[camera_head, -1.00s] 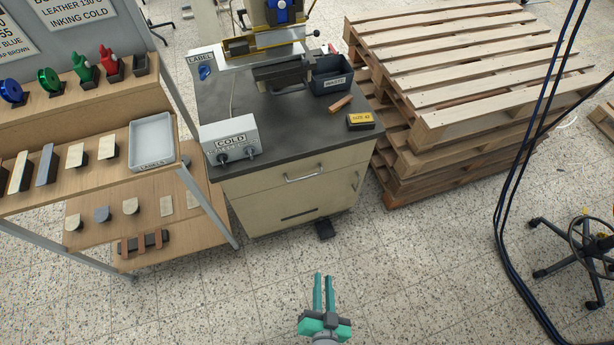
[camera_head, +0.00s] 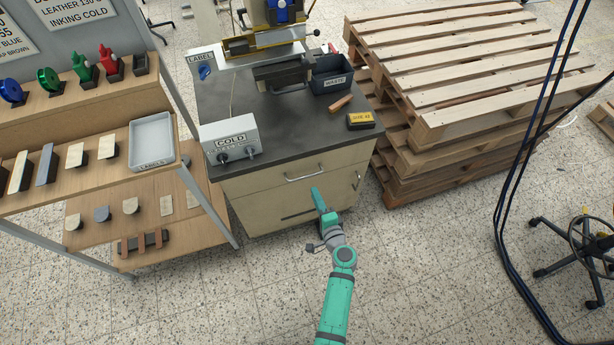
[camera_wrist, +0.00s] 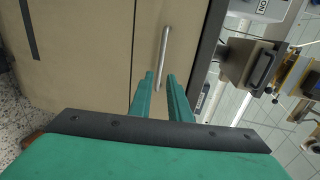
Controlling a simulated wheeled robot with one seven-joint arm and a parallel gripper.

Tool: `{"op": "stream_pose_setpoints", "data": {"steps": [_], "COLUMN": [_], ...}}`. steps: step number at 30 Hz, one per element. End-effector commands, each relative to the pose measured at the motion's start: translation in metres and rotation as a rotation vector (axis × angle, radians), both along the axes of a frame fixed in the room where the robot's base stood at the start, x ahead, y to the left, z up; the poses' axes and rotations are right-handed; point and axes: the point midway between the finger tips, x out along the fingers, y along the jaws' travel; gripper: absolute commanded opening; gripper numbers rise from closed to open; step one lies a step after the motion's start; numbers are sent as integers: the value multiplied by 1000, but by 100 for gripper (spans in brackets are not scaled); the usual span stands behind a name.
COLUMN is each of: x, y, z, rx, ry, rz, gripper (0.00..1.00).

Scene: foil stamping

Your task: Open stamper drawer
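The stamper drawer (camera_head: 264,182) is the top beige front of the cabinet under the stamping machine, and it looks shut. Its silver bar handle (camera_head: 304,174) runs across the front and also shows in the wrist view (camera_wrist: 163,57). My gripper (camera_head: 316,190) is just in front of the cabinet, a little below the handle in the head view. In the wrist view my gripper (camera_wrist: 161,76) is open, its two teal fingers apart, with the near end of the handle appearing between the fingertips. I cannot tell whether they touch it. Nothing is held.
The dark worktop (camera_head: 290,130) juts out above the drawer and carries the grey COLD box (camera_head: 230,139). A shelf rack (camera_head: 215,215) stands at left, stacked pallets (camera_head: 430,150) at right. The floor in front is clear.

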Motion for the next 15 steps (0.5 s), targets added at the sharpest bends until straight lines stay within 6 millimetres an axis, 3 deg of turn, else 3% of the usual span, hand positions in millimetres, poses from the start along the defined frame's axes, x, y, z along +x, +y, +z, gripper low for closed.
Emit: {"op": "stream_pose_setpoints", "data": {"steps": [5, 15], "x": [17, 70], "y": [5, 23], "z": [-2, -13], "rx": [7, 5], "ry": [-2, -3], "rz": [1, 0], "gripper": [17, 17]}}
